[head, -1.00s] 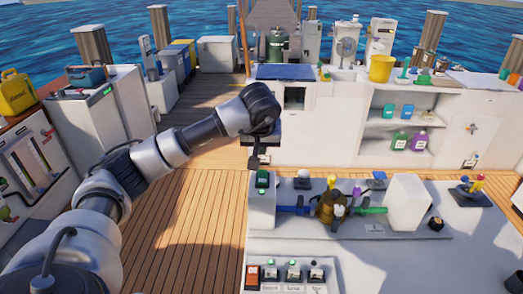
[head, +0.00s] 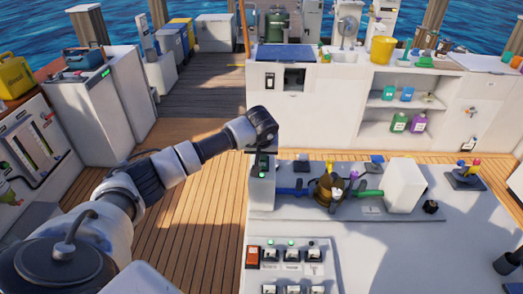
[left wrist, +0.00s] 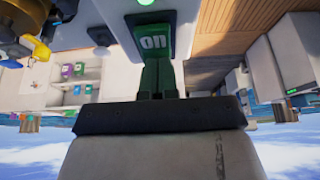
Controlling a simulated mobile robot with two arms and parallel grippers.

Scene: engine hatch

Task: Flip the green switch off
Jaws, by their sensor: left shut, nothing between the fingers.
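The green switch (head: 262,168) sits on a white box at the left end of the engine bench. In the left wrist view the green rocker (left wrist: 154,40) reads "ON", upside down, with a lit green lamp (left wrist: 146,2) beyond it. My left gripper (left wrist: 157,66) is shut and empty. Its fingertips are right at the near edge of the rocker; I cannot tell whether they touch. In the head view the left gripper (head: 262,151) is just above and behind the switch, partly hidden by its own wrist. My right gripper is not in view.
A brown engine part with blue and green pipes (head: 327,190) and a white block (head: 404,185) stand right of the switch. A panel of small switches with green lamps (head: 290,254) lies in front. Wooden deck (head: 190,230) is open at left.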

